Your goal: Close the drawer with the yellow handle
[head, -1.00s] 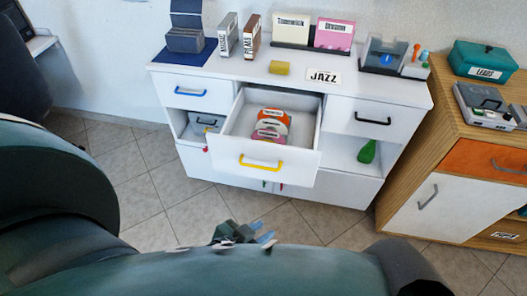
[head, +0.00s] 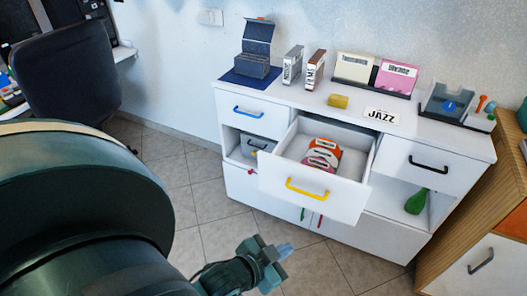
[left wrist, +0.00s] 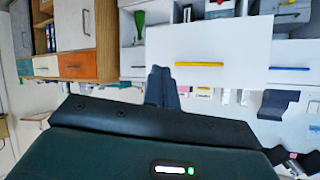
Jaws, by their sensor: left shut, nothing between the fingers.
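The drawer with the yellow handle (head: 307,189) stands pulled out of the white cabinet. Its white front (head: 330,197) faces me, and several orange, white and pink labelled items (head: 322,154) lie inside. The yellow handle also shows in the left wrist view (left wrist: 199,64), where the picture is turned over. My left gripper (head: 276,263) is low in front of the drawer, apart from it, below and left of the handle in the head view. Its fingers (left wrist: 162,86) are shut and empty. My right gripper is not in view.
The white cabinet also has a blue-handled drawer (head: 249,111) and a black-handled drawer (head: 428,164). A green bottle (head: 417,201) stands in an open compartment. A wooden cabinet is at the right, a dark chair (head: 68,85) at the left. Tiled floor before the drawer is free.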

